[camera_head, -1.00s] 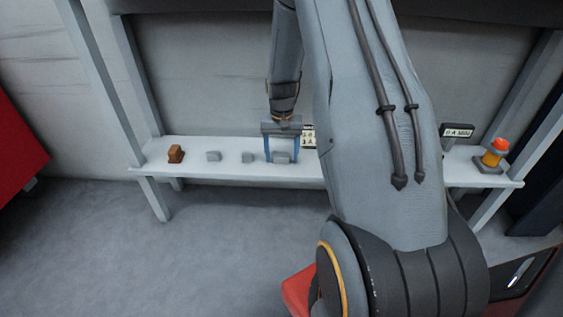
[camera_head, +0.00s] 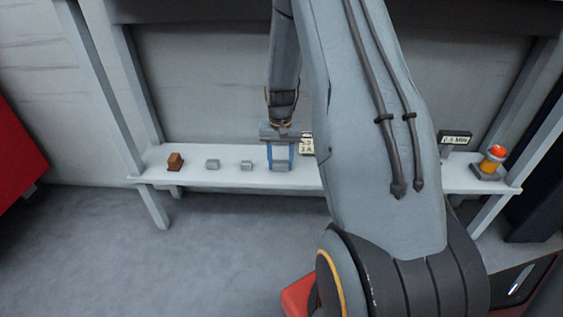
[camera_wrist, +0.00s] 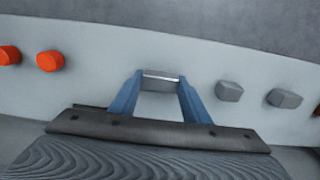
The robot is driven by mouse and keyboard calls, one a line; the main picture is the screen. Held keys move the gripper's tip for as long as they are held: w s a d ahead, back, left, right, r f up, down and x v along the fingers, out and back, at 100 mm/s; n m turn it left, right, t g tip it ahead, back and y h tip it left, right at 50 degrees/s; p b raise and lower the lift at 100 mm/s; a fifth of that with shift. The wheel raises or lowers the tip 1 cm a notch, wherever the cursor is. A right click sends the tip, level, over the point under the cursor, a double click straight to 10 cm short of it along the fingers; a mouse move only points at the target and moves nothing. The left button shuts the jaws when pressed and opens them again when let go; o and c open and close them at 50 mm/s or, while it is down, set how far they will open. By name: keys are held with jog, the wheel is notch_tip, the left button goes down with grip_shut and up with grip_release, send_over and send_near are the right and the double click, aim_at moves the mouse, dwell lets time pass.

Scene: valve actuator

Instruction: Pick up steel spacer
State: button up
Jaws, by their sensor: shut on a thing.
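The steel spacer is a small grey block on the white shelf (camera_head: 225,178). In the head view the spacer (camera_head: 281,165) sits low between the blue fingers of my gripper (camera_head: 281,160). In the wrist view the spacer (camera_wrist: 161,77) spans the gap between the fingertips of my gripper (camera_wrist: 160,80), which touch its two ends. My gripper is shut on it. The spacer is at or just above the shelf surface; I cannot tell which.
Two similar grey blocks (camera_head: 247,165) (camera_head: 212,164) stand left of my gripper, with a brown block (camera_head: 175,161) farther left. An orange-topped button (camera_head: 493,160) and a small display (camera_head: 455,138) are at the right. Upright posts (camera_head: 108,90) flank the shelf.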

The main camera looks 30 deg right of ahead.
aim_at(281, 163)
notch_tip(281, 163, up, 7)
jog(key=p, duration=0.3)
jog(key=s+a+p, duration=0.5)
jog(key=s+a, duration=0.6)
jog(key=s, duration=0.5)
jog(key=a+r+n, duration=0.7)
jog(key=a+r, duration=0.2)
jog(key=r, duration=0.1)
notch_tip(281, 163, up, 15)
jog(key=s+p, duration=0.2)
jog(key=p, duration=2.4)
jog(key=shift+s+d, duration=0.15)
jog(key=shift+s, duration=0.15)
jog(key=shift+f, duration=0.1)
